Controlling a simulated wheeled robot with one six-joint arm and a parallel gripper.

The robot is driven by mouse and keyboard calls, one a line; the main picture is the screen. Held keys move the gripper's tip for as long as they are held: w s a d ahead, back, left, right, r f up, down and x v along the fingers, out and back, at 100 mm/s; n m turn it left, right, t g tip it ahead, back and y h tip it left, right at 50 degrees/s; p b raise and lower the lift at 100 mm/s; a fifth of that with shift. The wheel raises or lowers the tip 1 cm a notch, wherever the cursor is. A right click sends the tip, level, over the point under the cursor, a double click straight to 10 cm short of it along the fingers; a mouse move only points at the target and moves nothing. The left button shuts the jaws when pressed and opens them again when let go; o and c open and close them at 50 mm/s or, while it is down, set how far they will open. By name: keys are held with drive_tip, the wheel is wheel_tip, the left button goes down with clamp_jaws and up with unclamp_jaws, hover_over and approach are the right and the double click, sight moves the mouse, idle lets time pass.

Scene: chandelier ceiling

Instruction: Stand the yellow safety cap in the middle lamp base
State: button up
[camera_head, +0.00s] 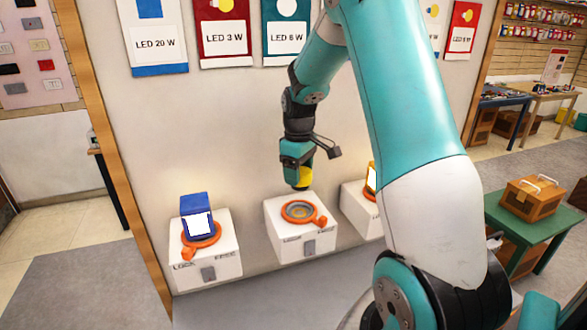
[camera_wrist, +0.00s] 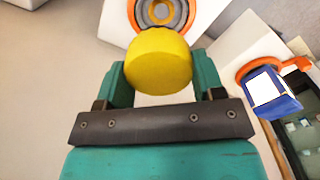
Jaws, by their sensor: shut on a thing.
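The yellow safety cap (camera_wrist: 158,62) is held between the two fingers of my gripper (camera_wrist: 160,80), which is shut on it. In the head view my gripper (camera_head: 300,165) hangs above the middle lamp base with the cap (camera_head: 303,176) at its lower end. The middle lamp base (camera_head: 301,213) is a white block with an orange ring and lever around a round grey socket, and the socket is empty. In the wrist view this base (camera_wrist: 190,14) is beyond the cap, its ring partly hidden by the cap. The cap is apart from the ring.
A blue lamp (camera_head: 198,216) with a bright face stands in the left lamp base (camera_head: 215,266). A yellow-edged lamp (camera_head: 371,178) is in the right base (camera_head: 358,205), partly hidden by my arm. A green table (camera_head: 535,232) with a box (camera_head: 532,198) is at the right.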

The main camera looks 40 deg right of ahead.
drive_tip(key=shift+w+a+f+b, duration=0.1)
drive_tip(key=shift+f+b, duration=0.15)
drive_tip(key=shift+f, duration=0.15)
drive_tip(key=shift+w+a+f+b, duration=0.1)
drive_tip(key=shift+f+b, duration=0.15)
drive_tip(key=shift+f, duration=0.15)
wheel_tip(320, 180, down, 4)
drive_tip(key=b, duration=0.3)
drive_tip(key=shift+s, duration=0.1)
drive_tip(key=shift+f+b, duration=0.3)
drive_tip(key=shift+f, duration=0.15)
drive_tip(key=shift+s+d+r, duration=0.1)
drive_tip(key=shift+s, duration=0.05)
drive_tip(key=shift+f+b, duration=0.45)
drive_tip(key=shift+f, duration=0.65)
idle(0.7)
drive_tip(key=o, duration=1)
